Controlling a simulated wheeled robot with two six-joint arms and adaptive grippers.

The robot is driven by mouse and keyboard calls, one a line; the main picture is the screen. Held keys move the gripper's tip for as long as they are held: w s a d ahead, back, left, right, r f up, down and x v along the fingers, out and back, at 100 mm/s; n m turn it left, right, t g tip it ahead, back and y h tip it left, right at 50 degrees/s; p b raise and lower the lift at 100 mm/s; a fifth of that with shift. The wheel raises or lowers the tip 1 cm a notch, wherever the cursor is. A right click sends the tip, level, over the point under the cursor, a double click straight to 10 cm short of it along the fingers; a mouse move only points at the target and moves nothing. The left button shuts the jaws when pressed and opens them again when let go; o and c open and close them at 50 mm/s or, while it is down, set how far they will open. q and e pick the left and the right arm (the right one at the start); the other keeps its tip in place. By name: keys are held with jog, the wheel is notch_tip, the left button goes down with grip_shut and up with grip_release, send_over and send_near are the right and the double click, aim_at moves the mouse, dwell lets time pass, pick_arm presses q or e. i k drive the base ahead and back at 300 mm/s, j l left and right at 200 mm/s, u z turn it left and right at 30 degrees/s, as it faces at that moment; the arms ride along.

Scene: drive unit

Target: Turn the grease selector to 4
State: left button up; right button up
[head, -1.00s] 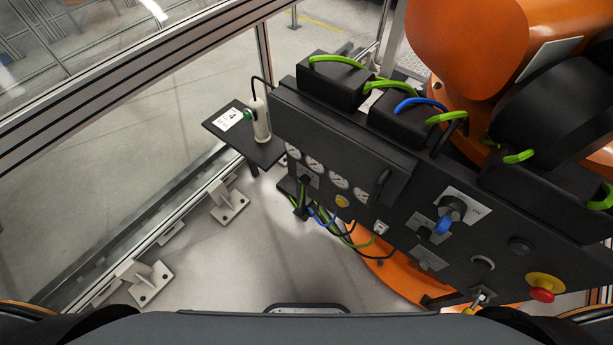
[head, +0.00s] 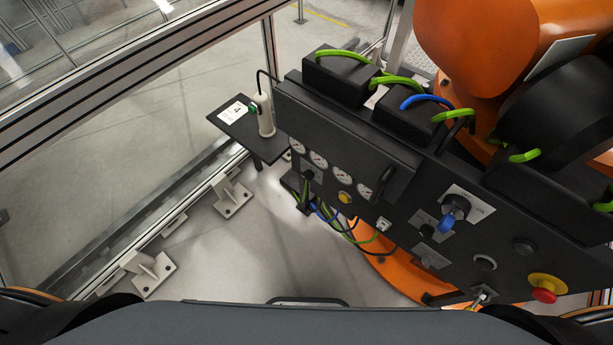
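A black control panel (head: 345,143) stands tilted across the middle and right of the head view. A small black knob (head: 427,230) sits just left of that switch, and another dark knob (head: 308,175) is below the gauges. I cannot tell which of them is the grease selector, and no position numbers are readable. A white card with what looks like a 4 (head: 235,112) lies on a small dark shelf (head: 238,133). Neither of my grippers is in view.
The panel also carries several round gauges (head: 318,159), a yellow button (head: 344,197), a dark handle (head: 380,184) and a red emergency stop (head: 544,294). Green and blue cables hang below. An orange robot (head: 500,40) stands behind. The floor (head: 245,255) before the panel is clear.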

aim_at(308, 174)
jog(key=i+j, duration=0.1)
jog(key=j, duration=0.65)
jog(key=i+j+z, duration=0.15)
jog(key=j, duration=1.4)
jog(key=i+z, duration=0.05)
